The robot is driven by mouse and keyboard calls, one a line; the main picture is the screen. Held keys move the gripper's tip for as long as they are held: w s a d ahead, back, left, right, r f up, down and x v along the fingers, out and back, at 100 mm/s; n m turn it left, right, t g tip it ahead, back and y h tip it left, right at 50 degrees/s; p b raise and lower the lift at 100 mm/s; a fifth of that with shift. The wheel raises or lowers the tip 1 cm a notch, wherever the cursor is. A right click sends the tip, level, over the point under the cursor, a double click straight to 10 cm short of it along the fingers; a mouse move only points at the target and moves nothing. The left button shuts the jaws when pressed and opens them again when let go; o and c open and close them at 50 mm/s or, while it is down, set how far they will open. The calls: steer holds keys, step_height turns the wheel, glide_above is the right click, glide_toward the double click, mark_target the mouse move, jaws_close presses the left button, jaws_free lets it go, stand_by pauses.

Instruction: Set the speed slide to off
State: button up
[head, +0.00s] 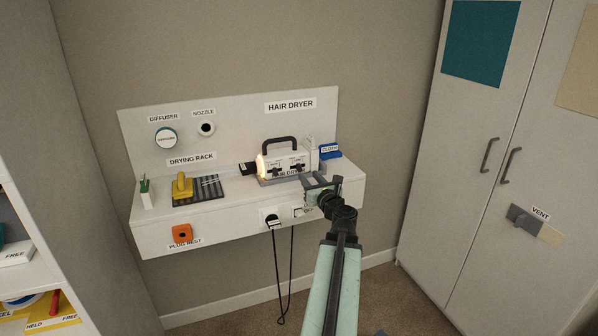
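The hair dryer (284,161) is a white box with a black carrying handle, sitting on the wall shelf under the HAIR DRYER sign. Its front has two small slide controls with dark knobs, a left one (275,170) and a right one (297,167). Their labels are too small to read, so I cannot tell which is the speed slide or its setting. An orange glow shows at the dryer's left end. My gripper (322,182) is in front of the dryer's right end, its fingers apart and seemingly empty. It partly hides the shelf's front edge there.
A socket with a black plug (271,219) and hanging cord is on the shelf front. A drying rack (212,190) with a yellow item, a white cup (147,194) and a blue cloth box (330,151) share the shelf. A cabinet (500,150) stands right.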

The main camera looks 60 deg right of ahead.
mark_target(300, 166)
steer(key=x, duration=0.8)
steer(key=shift+a, duration=0.1)
steer(key=shift+s, duration=0.1)
steer(key=shift+c, duration=0.3)
jaws_close()
steer(key=shift+a, duration=0.1)
stand_by(0.7)
